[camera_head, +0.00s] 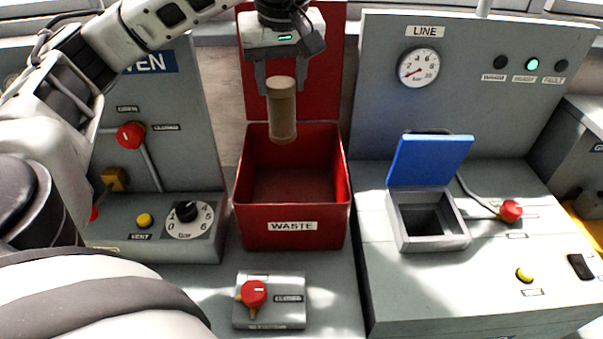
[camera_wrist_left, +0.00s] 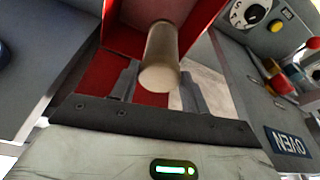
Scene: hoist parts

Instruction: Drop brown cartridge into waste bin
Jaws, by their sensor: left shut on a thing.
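The brown cartridge (camera_head: 283,112) hangs upright in my left gripper (camera_head: 282,84), which is shut on its upper part. The cartridge is over the rear part of the red waste bin (camera_head: 292,226), and its lower end shows against the bin's back inner wall. The bin is open on top, with a raised red lid behind it, and its visible floor looks empty. In the left wrist view the cartridge (camera_wrist_left: 160,58) sits between the two fingers of my left gripper (camera_wrist_left: 158,82), with red bin surfaces behind it. My right gripper is not in view.
Left of the bin is the oven panel with a red-knobbed lever (camera_head: 131,135) and a dial (camera_head: 193,218). Right is the line console with a gauge (camera_head: 418,68) and a small hatch with a raised blue lid (camera_head: 430,160). A red knob (camera_head: 253,292) stands in front of the bin.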

